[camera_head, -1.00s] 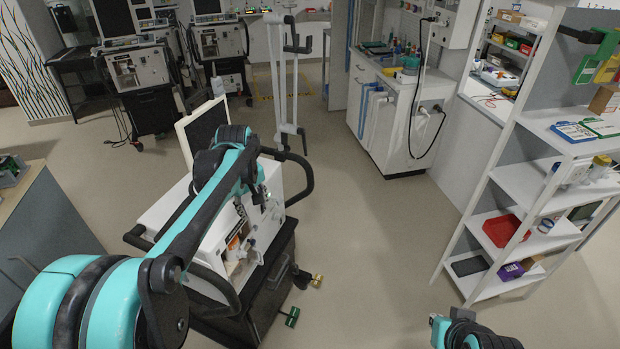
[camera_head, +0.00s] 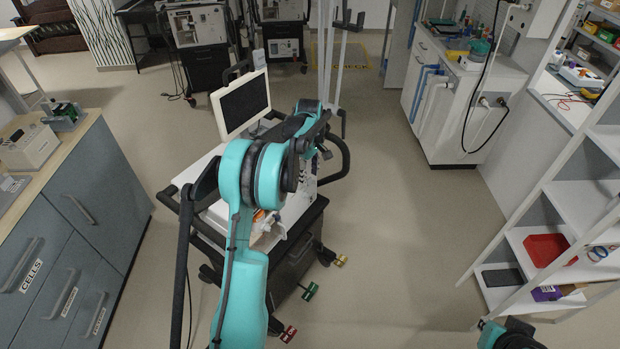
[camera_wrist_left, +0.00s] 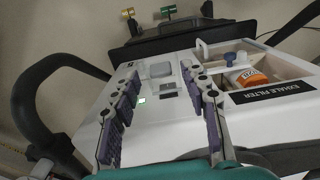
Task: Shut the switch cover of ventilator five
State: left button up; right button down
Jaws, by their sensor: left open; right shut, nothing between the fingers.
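The nearest ventilator (camera_head: 203,195), a white unit with a tilted dark screen (camera_head: 244,104), stands on a dark cart. I cannot read its number. My left gripper (camera_wrist_left: 158,68) is open above its panel in the left wrist view, with nothing between the fingers. Between and beyond the fingertips are a pale grey raised square piece (camera_wrist_left: 160,70), possibly the switch cover, and a small lit green indicator (camera_wrist_left: 141,100). Whether the cover is up or down is unclear. In the head view my left arm hides much of the panel. Only part of my right arm shows at bottom right.
An open bay with an orange-labelled bottle (camera_wrist_left: 248,77) lies right of the fingers, by the "EXHALE FILTER" label (camera_wrist_left: 271,94). Black handles (camera_wrist_left: 60,78) flank the unit. A grey cabinet (camera_head: 75,215) stands left, a white shelf (camera_head: 575,200) right. Floor between ventilator and shelf is clear.

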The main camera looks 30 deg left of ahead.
pick_arm(q)
jog(key=shift+f, duration=0.55)
grip_shut()
